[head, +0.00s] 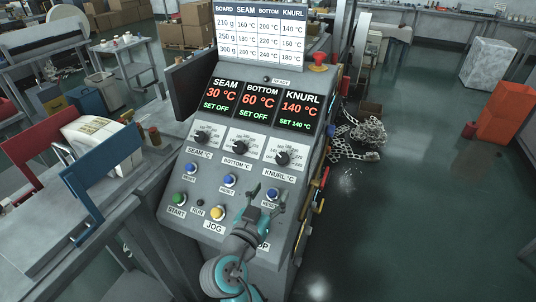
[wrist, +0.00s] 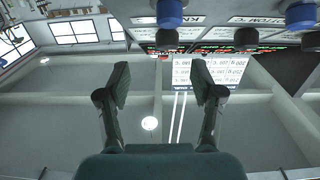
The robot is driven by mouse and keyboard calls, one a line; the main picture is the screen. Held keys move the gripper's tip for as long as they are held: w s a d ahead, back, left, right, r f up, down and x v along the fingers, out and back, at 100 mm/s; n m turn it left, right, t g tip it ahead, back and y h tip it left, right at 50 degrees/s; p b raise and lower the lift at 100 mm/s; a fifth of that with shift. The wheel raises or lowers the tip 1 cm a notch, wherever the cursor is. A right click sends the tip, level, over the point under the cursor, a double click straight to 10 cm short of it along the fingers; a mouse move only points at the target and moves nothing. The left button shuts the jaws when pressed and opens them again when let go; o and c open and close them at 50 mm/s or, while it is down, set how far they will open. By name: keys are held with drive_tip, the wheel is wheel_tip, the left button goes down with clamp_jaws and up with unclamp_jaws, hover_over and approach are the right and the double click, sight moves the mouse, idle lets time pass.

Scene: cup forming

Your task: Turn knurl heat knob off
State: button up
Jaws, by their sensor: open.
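The knurl heat knob (head: 282,158) is a black dial on a white scale plate, rightmost of three on the sloped grey panel. The knurl display (head: 300,108) reads 140 °C and SET 140 °C. The knob's pointer is too small to read. My gripper (head: 265,203) is open and empty, below the knob in the head view, near the right blue button (head: 272,193). In the wrist view the panel appears upside down; the knurl knob (wrist: 164,38) is at the top, beyond the spread fingertips (wrist: 160,82) and apart from them.
The seam knob (head: 203,136) and bottom knob (head: 241,147) are to the left; their displays read SET OFF. Blue buttons, a green button (head: 180,197), and a yellow jog button (head: 218,213) sit below. A red emergency button (head: 318,58) is at the upper right.

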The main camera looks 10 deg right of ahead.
sight(281, 160)
drive_tip(key=shift+m+h, duration=0.3)
drive_tip(key=shift+m, duration=0.1)
drive_tip(key=x, duration=0.3)
drive_tip(key=r+x, duration=0.1)
drive_tip(key=x, duration=0.3)
drive_tip(key=w+a+x, duration=0.1)
drive_tip(key=x, duration=0.3)
drive_tip(key=shift+r, duration=0.35)
drive_tip(key=c, duration=1.1)
